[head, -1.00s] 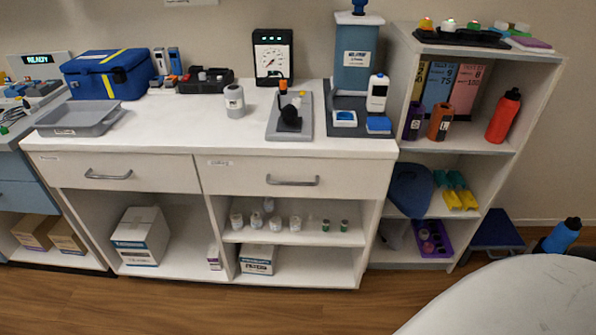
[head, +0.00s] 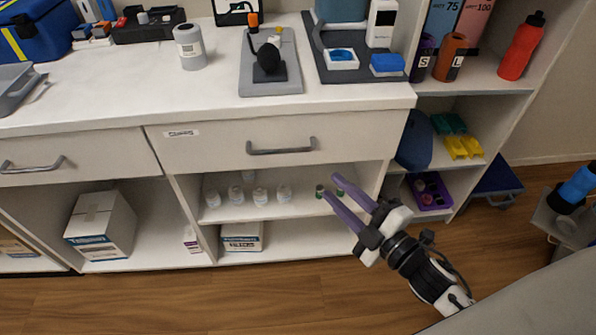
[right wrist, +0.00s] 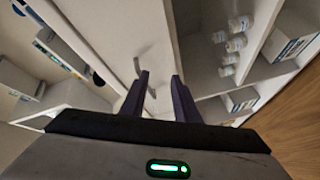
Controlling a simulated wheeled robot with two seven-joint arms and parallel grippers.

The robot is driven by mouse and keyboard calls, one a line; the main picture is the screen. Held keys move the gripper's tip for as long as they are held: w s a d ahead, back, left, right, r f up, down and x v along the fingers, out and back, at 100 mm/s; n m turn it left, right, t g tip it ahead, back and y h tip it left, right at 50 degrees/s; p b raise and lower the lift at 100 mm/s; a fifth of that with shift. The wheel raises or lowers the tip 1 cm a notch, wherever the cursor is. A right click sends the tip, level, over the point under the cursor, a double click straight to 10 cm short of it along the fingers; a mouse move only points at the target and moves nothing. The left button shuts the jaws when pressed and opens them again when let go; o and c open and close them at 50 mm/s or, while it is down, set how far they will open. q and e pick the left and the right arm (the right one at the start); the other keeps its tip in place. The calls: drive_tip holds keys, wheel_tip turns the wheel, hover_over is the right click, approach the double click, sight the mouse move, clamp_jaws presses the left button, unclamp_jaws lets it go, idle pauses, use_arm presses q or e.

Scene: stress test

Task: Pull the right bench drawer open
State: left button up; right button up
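The right bench drawer (head: 222,152) is shut, its white front flush with the bench. Its grey bar handle (head: 281,149) is on the middle of the front. My right gripper (head: 331,187) is open and empty, its two purple fingers apart. In the head view it is below and to the right of the handle, not touching it. In the right wrist view the open fingers (right wrist: 161,78) point toward the white drawer front (right wrist: 112,38), with part of the handle near the left finger. My left gripper is not in view.
Above the drawer, the bench top (head: 130,84) carries a grey bottle (head: 190,46) and a grey tray with a black device (head: 268,62). Below it are shelves with several small white jars (head: 260,194). An open shelf unit (head: 470,88) stands to the right.

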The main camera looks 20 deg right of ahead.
sight(292, 155)
drive_tip(key=w+a+r+n+y, duration=0.1)
drive_tip(key=w+a+n, duration=0.1)
drive_tip(key=w+n, duration=0.1)
drive_tip(key=w+a+r+n+y+b, duration=0.1)
drive_tip(key=w+a+r+n+y, duration=0.1)
drive_tip(key=w+n, duration=0.1)
drive_tip(key=w+a+r+n+y, duration=0.1)
drive_tip(key=w+a+n+y, duration=0.1)
drive_tip(key=w+n, duration=0.1)
drive_tip(key=shift+w+a+r+n+b, duration=0.15)
drive_tip(key=shift+w+a+n+b, duration=0.1)
drive_tip(key=shift+w+n+b, duration=0.2)
clamp_jaws()
